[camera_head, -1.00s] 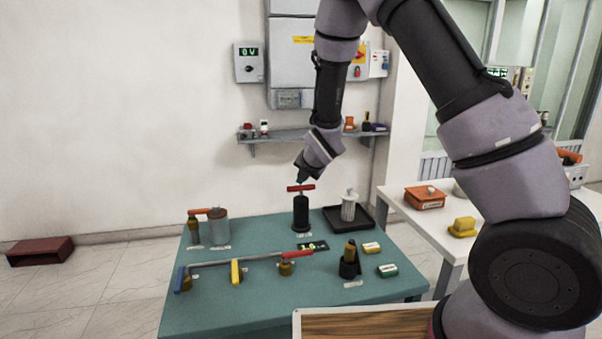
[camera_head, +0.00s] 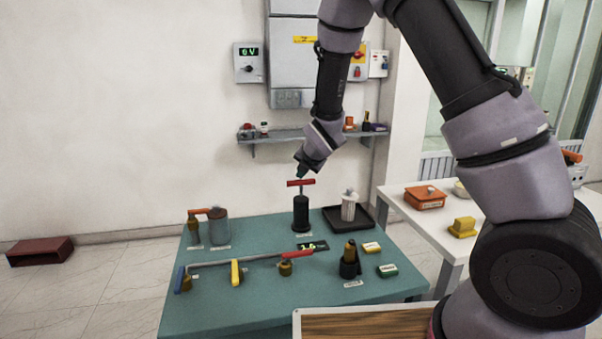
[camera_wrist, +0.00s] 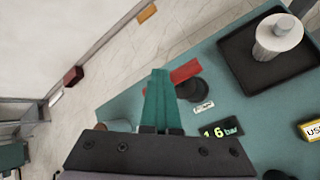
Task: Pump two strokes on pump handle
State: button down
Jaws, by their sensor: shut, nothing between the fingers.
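The pump (camera_head: 301,214) is a black upright cylinder at the back of the teal table. Its red T-shaped pump handle (camera_head: 301,183) stands above it on a thin rod. My gripper (camera_head: 300,175) points down just above the handle; whether it touches is not clear. In the wrist view the teal fingers (camera_wrist: 159,72) are shut together and hold nothing. There the red handle (camera_wrist: 186,70) shows just right of the fingertips, partly hidden by them, with the black pump (camera_wrist: 191,88) below it. A small display (camera_wrist: 221,130) beside the pump reads about 1.6 bar.
A black tray (camera_head: 367,222) with a pale cylinder stands right of the pump. A shelf (camera_head: 280,136) is on the wall behind. A white side table (camera_head: 400,203) is at right.

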notch_tip(320, 180, up, 5)
dwell(0.4)
jog(key=shift+w+d, duration=0.1)
dwell(2.4)
